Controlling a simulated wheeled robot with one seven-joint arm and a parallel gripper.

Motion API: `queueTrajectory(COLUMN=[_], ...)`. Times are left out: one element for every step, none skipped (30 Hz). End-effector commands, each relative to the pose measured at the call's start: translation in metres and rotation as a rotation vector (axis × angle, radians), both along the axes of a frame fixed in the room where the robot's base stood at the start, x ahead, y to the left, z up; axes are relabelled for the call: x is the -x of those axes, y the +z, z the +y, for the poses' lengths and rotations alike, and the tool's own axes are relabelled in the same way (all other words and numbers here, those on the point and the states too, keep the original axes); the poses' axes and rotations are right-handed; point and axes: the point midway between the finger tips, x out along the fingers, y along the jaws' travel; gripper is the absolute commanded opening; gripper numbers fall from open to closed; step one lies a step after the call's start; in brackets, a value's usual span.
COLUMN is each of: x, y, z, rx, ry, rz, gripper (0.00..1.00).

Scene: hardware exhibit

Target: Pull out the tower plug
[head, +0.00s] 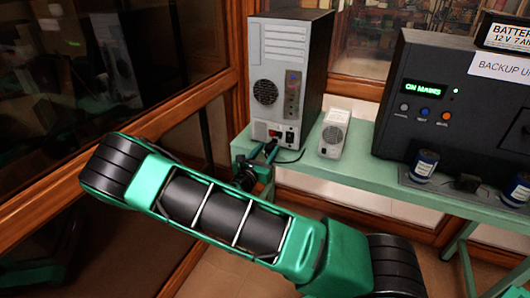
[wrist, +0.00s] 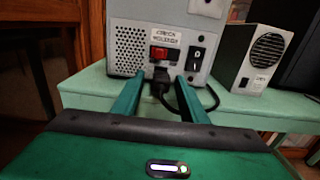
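The grey computer tower (head: 287,75) stands on the green table beside the wooden frame. Its back panel also shows in the wrist view (wrist: 125,45), with a red socket or switch, a white label above it and a black rocker switch to the right. The black tower plug (wrist: 160,78) sits in the lower back of the tower, its cord curving right and down. My gripper (head: 262,152) is at the tower's lower back. In the wrist view its two green fingers (wrist: 160,88) lie on either side of the plug, with gaps showing. The lower part of the plug is partly hidden.
A small white speaker-like box (head: 335,134) stands right of the tower. A large dark backup unit (head: 440,90) with a lit display stands further right. Blue cylinders (head: 424,166) stand before it. Glass panes in wooden frames (head: 180,110) close in the left.

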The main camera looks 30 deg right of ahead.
Motion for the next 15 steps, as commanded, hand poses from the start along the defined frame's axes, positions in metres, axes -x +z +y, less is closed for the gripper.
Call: queueTrajectory(x=[0.001, 0.003, 0.005, 0.007, 0.009, 0.013, 0.017, 0.02, 0.025, 0.029, 0.032, 0.037, 0.04, 0.044, 0.048], y=[0.0, 0.0, 0.0, 0.0, 0.0, 0.0, 0.0, 0.0, -0.001, 0.0, 0.0, -0.001, -0.001, -0.001, -0.001], z=[0.002, 0.004, 0.007, 0.01, 0.013, 0.018, 0.023, 0.027, 0.033, 0.038, 0.042, 0.048, 0.053, 0.056, 0.061], rx=[0.0, -0.001, -0.001, 0.0, 0.0, -0.001, 0.0, -0.001, -0.001, -0.001, -0.002, -0.001, -0.001, 0.0, 0.0], ry=[0.001, 0.001, 0.002, 0.002, 0.003, 0.003, 0.004, 0.004, 0.004, 0.004, 0.005, 0.004, 0.006, 0.004, 0.004], rz=[0.0, 0.001, 0.001, 0.0, 0.0, 0.001, 0.001, 0.002, 0.002, 0.002, 0.001, 0.001, 0.002, 0.001, 0.002], gripper=[0.39, 0.39, 0.39, 0.39, 0.39, 0.39, 0.39, 0.39, 0.39, 0.39, 0.39, 0.39, 0.39, 0.39, 0.39])
